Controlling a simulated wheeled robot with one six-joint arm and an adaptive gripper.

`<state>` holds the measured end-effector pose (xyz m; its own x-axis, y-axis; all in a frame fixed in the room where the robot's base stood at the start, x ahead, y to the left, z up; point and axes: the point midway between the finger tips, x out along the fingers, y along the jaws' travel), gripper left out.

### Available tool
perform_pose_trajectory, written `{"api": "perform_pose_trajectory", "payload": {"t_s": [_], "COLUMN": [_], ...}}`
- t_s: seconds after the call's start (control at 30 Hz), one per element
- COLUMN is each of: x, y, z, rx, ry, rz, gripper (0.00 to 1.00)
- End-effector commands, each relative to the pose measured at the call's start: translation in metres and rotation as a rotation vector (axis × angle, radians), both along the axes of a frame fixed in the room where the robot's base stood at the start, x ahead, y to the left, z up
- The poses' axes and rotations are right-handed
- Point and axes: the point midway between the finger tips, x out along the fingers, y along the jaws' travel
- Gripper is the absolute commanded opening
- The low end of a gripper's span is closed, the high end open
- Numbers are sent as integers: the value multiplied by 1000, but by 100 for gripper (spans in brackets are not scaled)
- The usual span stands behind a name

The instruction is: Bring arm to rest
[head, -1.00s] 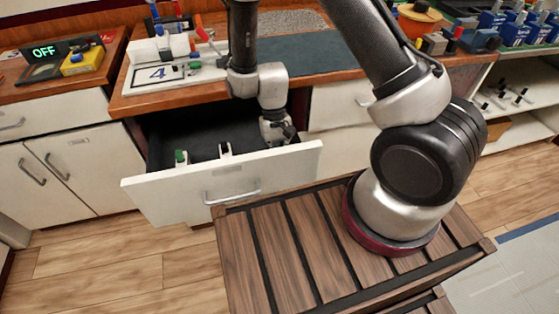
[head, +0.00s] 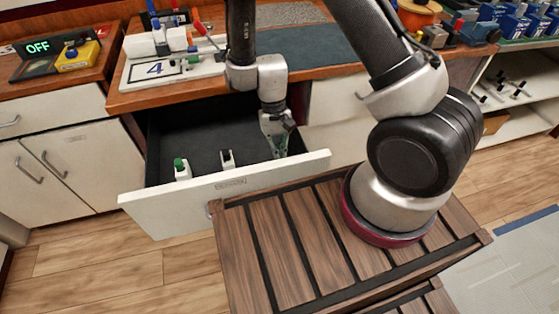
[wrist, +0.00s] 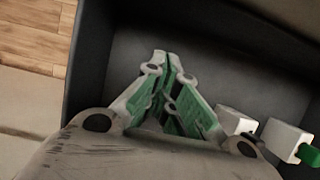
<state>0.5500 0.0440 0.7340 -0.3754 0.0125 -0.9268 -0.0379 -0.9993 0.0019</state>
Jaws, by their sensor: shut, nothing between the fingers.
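My gripper (head: 278,150) points down into the open drawer (head: 225,187), near its right end. In the wrist view my gripper (wrist: 164,58) has its fingers together with nothing between them, above the dark drawer floor. In the head view a breaker with a green top (head: 182,169) and one with a black top (head: 227,158) stand in the drawer to the left of my gripper. Both also show at the lower right of the wrist view, the green-topped one (wrist: 290,140) and the other (wrist: 235,122). My gripper is apart from both.
The worktop above the drawer holds a white board marked 4 (head: 160,70) with several small parts and a red-handled tool. A box reading OFF (head: 38,48) and a yellow device (head: 77,56) are at the left. Shelves (head: 515,90) stand at the right.

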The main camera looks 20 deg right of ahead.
Motion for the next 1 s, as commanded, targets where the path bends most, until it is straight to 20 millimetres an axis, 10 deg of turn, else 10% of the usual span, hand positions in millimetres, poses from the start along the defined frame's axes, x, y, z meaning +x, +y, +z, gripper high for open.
{"api": "perform_pose_trajectory", "payload": {"t_s": [0.3,0.63,0.83,1.0], "x": [27,35,14,2], "y": [0,-1,-15,-39], "z": [67,88,92,144], "rx": [3,1,-1,24], "ry": [-6,-2,65,37], "rz": [2,2,107,204], "gripper": [0,0,0,0]}}
